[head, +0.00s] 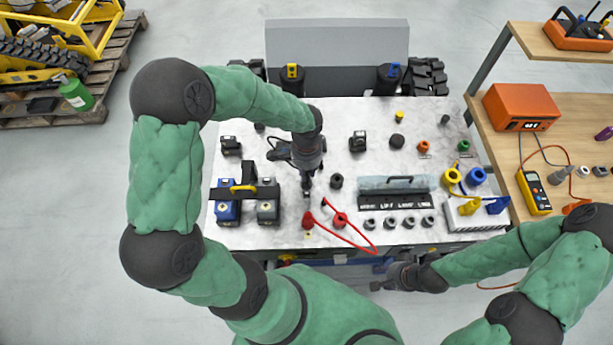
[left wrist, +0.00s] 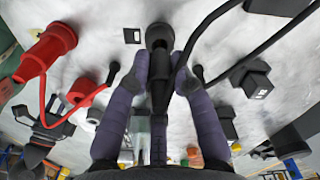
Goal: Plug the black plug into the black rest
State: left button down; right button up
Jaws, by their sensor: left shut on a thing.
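My left gripper (head: 307,190) is over the left-middle of the table, its fingers pointing down. The plug is mostly hidden in the head view. A short black cylinder (head: 336,181) stands just right of the gripper, and another dark one (head: 397,141) stands further back. I cannot tell which is the black rest. My right gripper (head: 385,284) is low at the front edge, apart from the table things; its fingers are too small to judge.
Red plug parts (head: 340,219) with a red cable lie in front of the left gripper. Blue and grey boxes (head: 228,205) stand to the left. A clear-covered black rack (head: 393,184) and a white tray (head: 478,217) are to the right. The table's middle back is fairly clear.

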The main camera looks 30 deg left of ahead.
pick_arm(q)
jog(key=shift+r+p, duration=1.4)
jog(key=shift+r, duration=0.4)
pick_arm(e)
notch_tip(320, 180, up, 3)
jog(key=shift+f, duration=0.1)
